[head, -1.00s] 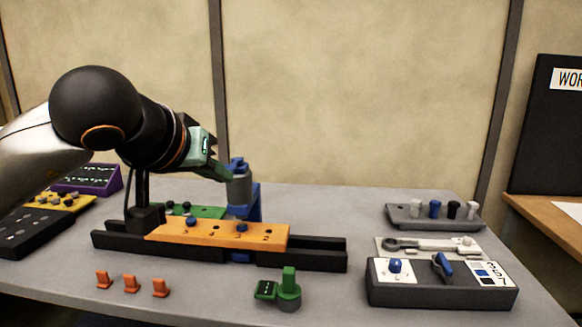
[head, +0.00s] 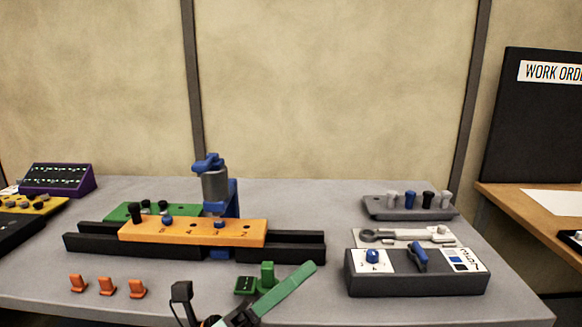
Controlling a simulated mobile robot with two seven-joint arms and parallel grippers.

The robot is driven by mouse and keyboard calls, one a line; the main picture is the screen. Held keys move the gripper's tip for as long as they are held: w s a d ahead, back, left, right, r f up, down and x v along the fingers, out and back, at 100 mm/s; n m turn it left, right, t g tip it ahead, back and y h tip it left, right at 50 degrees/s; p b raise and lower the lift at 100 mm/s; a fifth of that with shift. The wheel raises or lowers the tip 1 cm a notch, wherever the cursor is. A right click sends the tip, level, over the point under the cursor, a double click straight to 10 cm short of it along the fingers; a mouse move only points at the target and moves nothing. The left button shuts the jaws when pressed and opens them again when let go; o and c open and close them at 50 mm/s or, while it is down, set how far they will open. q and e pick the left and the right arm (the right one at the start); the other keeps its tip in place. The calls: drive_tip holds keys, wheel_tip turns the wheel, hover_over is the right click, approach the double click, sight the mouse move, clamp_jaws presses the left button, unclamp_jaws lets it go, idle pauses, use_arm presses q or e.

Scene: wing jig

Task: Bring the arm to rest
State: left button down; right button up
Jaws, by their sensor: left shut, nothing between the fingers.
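My left gripper (head: 290,288) shows at the bottom edge of the head view, in front of the jig and low over the table's front edge. Its green finger part points up and to the right, and the jaws are shut and empty. Much of the hand and the rest of the left arm are cut off by the frame. My right gripper is not in view.
An orange board (head: 190,232) lies on the black rail (head: 290,246), with a grey and blue clamp (head: 215,185) behind. Orange clips (head: 107,287) and a green block (head: 267,275) stand in front. A grey control box (head: 415,280) is at right.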

use_arm(q)
drive_tip(key=s+a+f+n+t+y, duration=0.1)
drive_tip(key=a+f+n+y, duration=0.4)
drive_tip(key=f+n, duration=0.5)
drive_tip(key=a+f+n+t+y, duration=0.25)
drive_tip(key=f+n+y, duration=0.35)
drive_tip(key=f+n, duration=0.4)
drive_tip(key=s+a+f+n+t+y, duration=0.1)
drive_tip(key=a+f+n+y, duration=0.45)
drive_tip(key=f+n, duration=0.45)
drive_tip(key=s+a+f+n+g+y+p, duration=0.1)
drive_tip(key=s+a+f+n+g+y, duration=0.1)
drive_tip(key=s+f+n+g, duration=0.7)
drive_tip(key=s+a+r+m+t+p, duration=0.1)
drive_tip(key=s+a+r+t+p, duration=0.1)
drive_tip(key=r+p, duration=0.6)
drive_tip(key=s+t+p, duration=0.1)
drive_tip(key=s+p, duration=0.1)
drive_tip(key=p, duration=0.4)
drive_tip(key=shift+a+r+p, duration=0.3)
drive_tip(key=shift+a+r, duration=0.05)
drive_tip(key=shift+r, duration=0.05)
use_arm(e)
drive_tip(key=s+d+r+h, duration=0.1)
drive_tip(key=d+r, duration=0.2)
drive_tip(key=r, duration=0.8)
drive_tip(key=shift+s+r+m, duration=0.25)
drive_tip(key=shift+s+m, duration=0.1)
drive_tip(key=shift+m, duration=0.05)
